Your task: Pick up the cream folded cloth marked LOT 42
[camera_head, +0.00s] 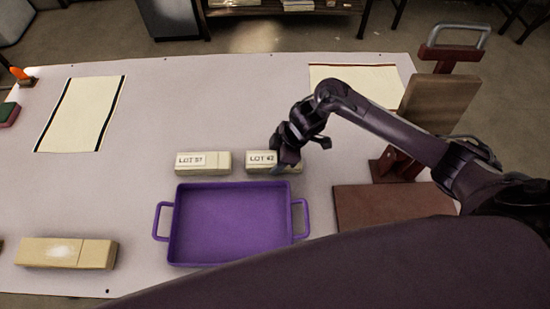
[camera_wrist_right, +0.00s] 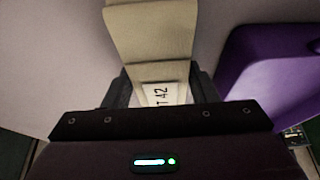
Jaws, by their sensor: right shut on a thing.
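The cream folded cloth marked LOT 42 (camera_head: 260,158) lies on the pale table just behind the purple tray. In the head view my right gripper (camera_head: 281,168) is at its right half, coming down from above. In the right wrist view the cloth (camera_wrist_right: 152,35) runs between the two fingers of my right gripper (camera_wrist_right: 160,88), with its label partly hidden by the gripper body. The fingers are shut on it. The cloth appears to be at table level; I cannot tell if it is lifted. My left gripper is not in view.
A similar cloth marked LOT 57 (camera_head: 203,162) lies to the left. The empty purple tray (camera_head: 301,220) stands in front, close by. A larger tan folded cloth (camera_head: 66,253) lies at front left. A brown board (camera_head: 392,203) and a wooden stand (camera_head: 438,105) are at right.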

